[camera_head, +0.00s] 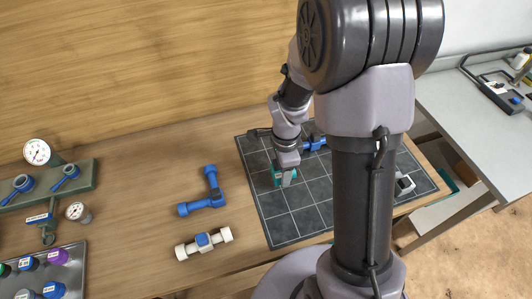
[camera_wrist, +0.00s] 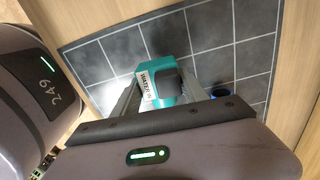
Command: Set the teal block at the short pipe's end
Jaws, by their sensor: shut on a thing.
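The teal block (camera_head: 277,178) is at the left part of the dark gridded mat, between the jaws of my gripper (camera_head: 285,170). In the wrist view the teal block (camera_wrist: 163,52) has a white label with dark lettering and a dark grey part. The fingers of my gripper (camera_wrist: 162,92) close on it from both sides. I cannot tell whether the block touches the mat. A blue pipe piece (camera_head: 315,143) lies on the mat just behind and right of the gripper, partly hidden by my arm. Blue parts (camera_wrist: 220,92) also show right of the fingers in the wrist view. I cannot tell which pipe is the short one.
The gridded mat (camera_head: 290,225) is largely clear in front. A blue elbow pipe (camera_head: 206,196) and a white pipe with a blue middle (camera_head: 203,242) lie left of it. A grey-white fitting (camera_head: 404,184) sits at the mat's right.

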